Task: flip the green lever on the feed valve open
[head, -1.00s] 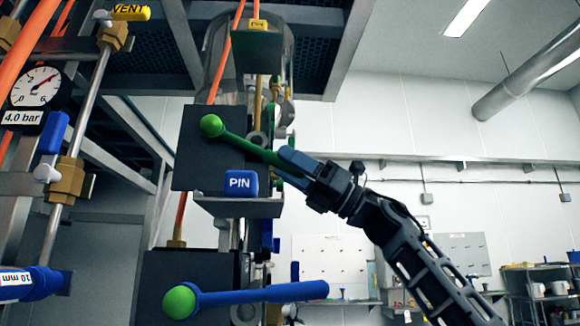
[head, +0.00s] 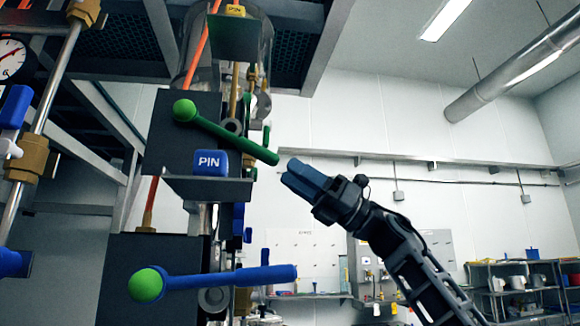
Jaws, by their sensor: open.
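The green lever (head: 228,133) is on the upper dark valve box (head: 172,140) in the head view. Its round knob is at the upper left, and the bar slopes down to the right to a free end. My gripper (head: 287,175) is just to the right of that free end and slightly below it. The blue fingers appear apart from the lever, with a small gap of wall showing between. The gripper is open and empty. The valve's inside and the far side of the lever are hidden.
A blue lever (head: 225,280) with a green knob lies nearly level below. A blue PIN block (head: 211,163) sits under the green lever. A brass-fitted pipe (head: 40,120) and gauge (head: 10,58) stand at left. The space right of the valves is open.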

